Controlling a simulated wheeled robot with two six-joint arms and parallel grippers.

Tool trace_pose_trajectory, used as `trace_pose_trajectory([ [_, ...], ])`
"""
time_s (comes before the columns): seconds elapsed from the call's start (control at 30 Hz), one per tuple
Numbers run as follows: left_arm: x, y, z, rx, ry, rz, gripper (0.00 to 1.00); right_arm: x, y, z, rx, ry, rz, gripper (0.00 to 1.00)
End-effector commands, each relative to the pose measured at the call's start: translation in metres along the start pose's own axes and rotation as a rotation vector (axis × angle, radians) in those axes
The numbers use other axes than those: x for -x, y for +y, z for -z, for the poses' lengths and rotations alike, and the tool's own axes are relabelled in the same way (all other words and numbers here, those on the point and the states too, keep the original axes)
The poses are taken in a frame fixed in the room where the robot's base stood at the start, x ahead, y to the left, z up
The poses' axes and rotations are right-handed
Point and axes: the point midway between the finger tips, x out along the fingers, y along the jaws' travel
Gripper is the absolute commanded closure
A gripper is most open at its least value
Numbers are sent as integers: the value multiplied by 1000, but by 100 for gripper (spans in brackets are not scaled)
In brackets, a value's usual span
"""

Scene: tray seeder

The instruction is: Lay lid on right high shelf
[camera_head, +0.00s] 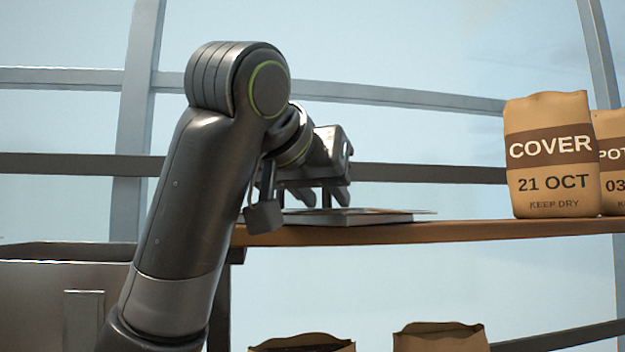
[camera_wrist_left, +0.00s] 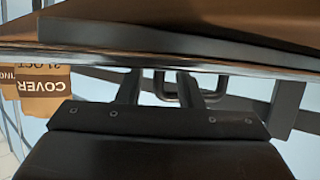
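The lid (camera_head: 390,217) is a thin, flat grey plate lying on the wooden high shelf (camera_head: 450,232) in the head view. In the wrist view its dark side (camera_wrist_left: 190,38) and shiny face run across the top, with the picture upside down. A U-shaped handle (camera_wrist_left: 211,92) shows by the fingers there. My left gripper (camera_head: 323,197) is just above the lid in the head view. Its two fingers show apart in the left wrist view (camera_wrist_left: 160,85), so it is open. Whether a finger touches the handle is unclear. My right gripper is out of view.
A paper bag marked COVER (camera_head: 552,190) stands on the shelf's right part, with another bag (camera_head: 612,170) beside it. Bare shelf lies between lid and bags. Two open bags (camera_head: 440,340) show below. A metal bin (camera_head: 50,290) is at lower left.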

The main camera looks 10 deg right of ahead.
Motion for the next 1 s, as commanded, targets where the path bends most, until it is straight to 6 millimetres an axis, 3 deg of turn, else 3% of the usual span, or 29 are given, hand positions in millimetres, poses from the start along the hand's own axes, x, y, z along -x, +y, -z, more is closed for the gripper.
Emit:
trace_pose_trajectory([
  [0.17, 20, 0, 1, -2, 5, 2, 67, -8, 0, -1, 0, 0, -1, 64],
  [0.4, 60, 0, -3, 0, 5, 3, 67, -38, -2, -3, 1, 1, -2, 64],
  [0.7, 93, 0, -3, 1, 3, 2, 67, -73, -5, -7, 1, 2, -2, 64],
  [1.0, 118, 0, 1, -1, 0, 1, 67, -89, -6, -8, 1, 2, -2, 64],
])
